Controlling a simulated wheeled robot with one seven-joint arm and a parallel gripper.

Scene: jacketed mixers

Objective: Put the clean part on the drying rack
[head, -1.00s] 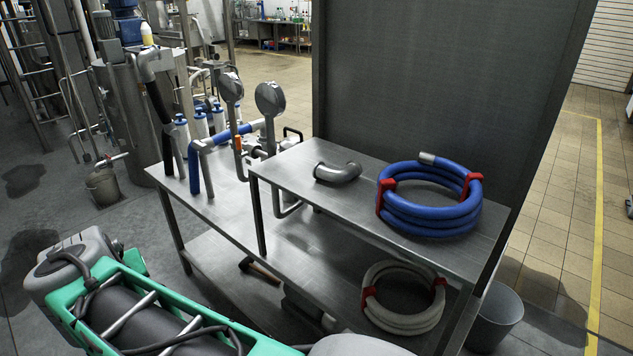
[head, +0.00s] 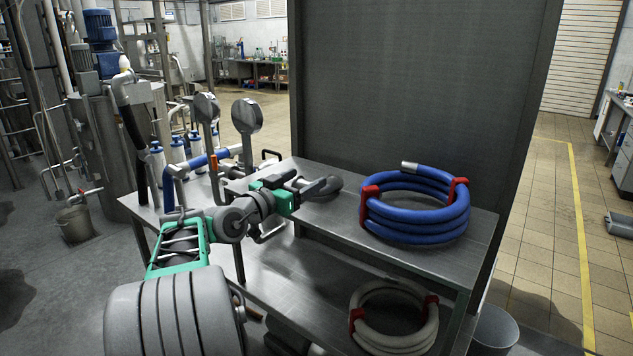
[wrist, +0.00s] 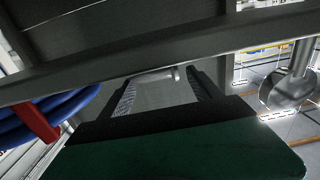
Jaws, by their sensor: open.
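The part I take for the clean one is a grey metal pipe elbow (head: 335,184) on the raised steel shelf, left of the blue hose. My gripper (head: 312,187) is at the elbow, reaching in from the left and partly covering it. In the wrist view my gripper (wrist: 165,92) is open, with a finger on each side and a pale grey surface between or beyond them. I cannot tell whether that surface is the elbow, or whether the fingers touch it. I cannot make out a drying rack in either view.
A coiled blue hose (head: 415,208) with red straps lies on the raised shelf (head: 345,222), right of the elbow. A pale hose coil (head: 395,318) lies below. Round gauges (head: 247,116) and blue-handled pipework stand left. A dark panel (head: 420,80) rises behind.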

